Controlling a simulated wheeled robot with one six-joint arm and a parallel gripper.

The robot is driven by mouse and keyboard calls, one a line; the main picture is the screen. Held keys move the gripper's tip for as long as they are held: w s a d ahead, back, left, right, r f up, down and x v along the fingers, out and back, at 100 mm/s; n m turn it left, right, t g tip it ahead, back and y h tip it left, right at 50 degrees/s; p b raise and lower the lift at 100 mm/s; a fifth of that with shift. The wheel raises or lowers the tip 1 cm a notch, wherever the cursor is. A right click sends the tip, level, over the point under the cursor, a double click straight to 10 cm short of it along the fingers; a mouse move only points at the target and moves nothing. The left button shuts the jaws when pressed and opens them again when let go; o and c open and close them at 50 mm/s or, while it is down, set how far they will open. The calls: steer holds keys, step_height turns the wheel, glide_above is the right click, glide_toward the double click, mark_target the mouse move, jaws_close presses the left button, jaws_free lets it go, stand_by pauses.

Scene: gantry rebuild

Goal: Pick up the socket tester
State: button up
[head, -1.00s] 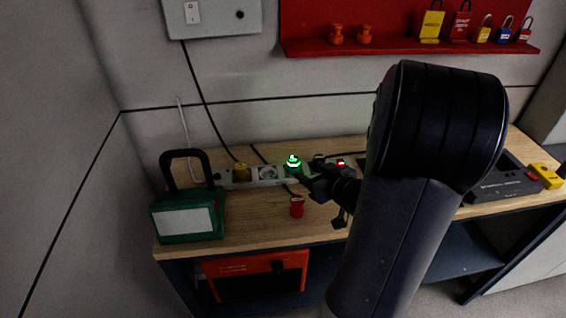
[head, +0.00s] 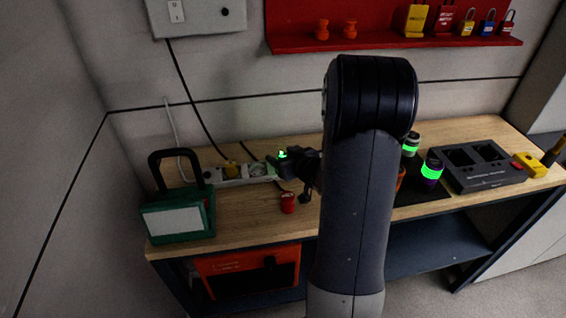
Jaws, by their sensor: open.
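A small device with a glowing green top (head: 283,154), which looks like the socket tester, sits at the white power strip (head: 232,172) near the back of the wooden bench. Only its top shows; my gripper hides the rest. My gripper (head: 284,167) is open, right in front of the device and low over the strip. Whether the fingers touch it or stand around it, I cannot tell.
A small red object (head: 288,203) stands on the bench below my gripper. A green case (head: 178,216) is at left. Green-banded cylinders (head: 432,168) and a dark grey box (head: 483,168) are at right.

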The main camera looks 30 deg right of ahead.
steer(key=shift+c, duration=0.4)
steer(key=c, duration=1.1)
